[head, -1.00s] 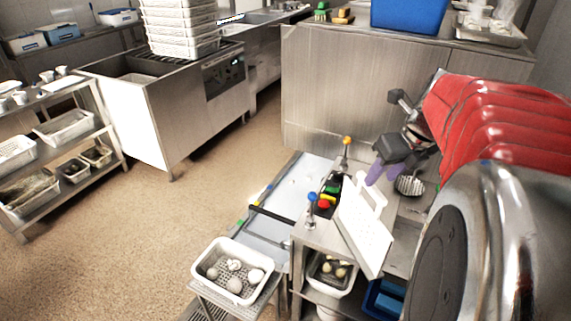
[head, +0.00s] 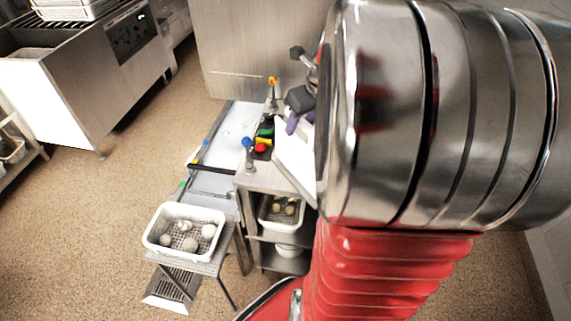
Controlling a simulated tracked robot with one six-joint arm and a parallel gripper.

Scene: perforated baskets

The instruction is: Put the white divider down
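The white divider (head: 293,163) is a flat white panel, tilted, at the right edge of the steel stand with the coloured buttons. My arm hides its right part, and its handle slot does not show clearly. My gripper (head: 292,123) is a dark grey body with purple fingertips, just above the divider's upper end. My arm's large steel joint covers part of it. I cannot tell whether the fingers touch the divider or how far apart they are.
A white perforated basket (head: 184,231) with several pale round items stands on a low stand at the front left. A white bin (head: 281,212) sits on the shelf below. Floor at left is clear.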

